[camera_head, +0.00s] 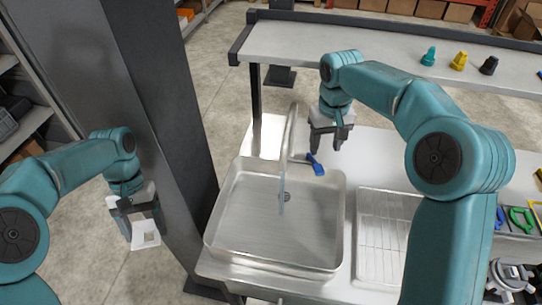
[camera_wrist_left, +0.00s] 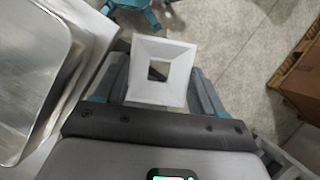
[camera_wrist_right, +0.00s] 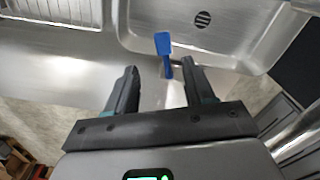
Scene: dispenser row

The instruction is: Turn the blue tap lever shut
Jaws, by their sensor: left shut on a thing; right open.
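The blue tap lever (camera_head: 316,165) sticks out beside the base of the grey gooseneck tap (camera_head: 290,130) at the sink's back edge. A thin bluish stream (camera_head: 281,196) hangs below the spout, over the drain. My right gripper (camera_head: 329,142) is open, just above and behind the lever. In the right wrist view the lever (camera_wrist_right: 163,44) shows between the open fingertips (camera_wrist_right: 160,70), nearer the right-hand finger; I cannot tell whether they touch. My left gripper (camera_head: 142,214) is shut on a white square hollow piece (camera_head: 146,236), also in the left wrist view (camera_wrist_left: 183,60).
The steel sink basin (camera_head: 218,225) fills the middle, with a ribbed drainboard (camera_head: 383,250) to its right. A dark pillar (camera_head: 160,100) stands between my left arm and the sink. A raised shelf (camera_head: 340,45) behind bears teal, yellow and black nozzles.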

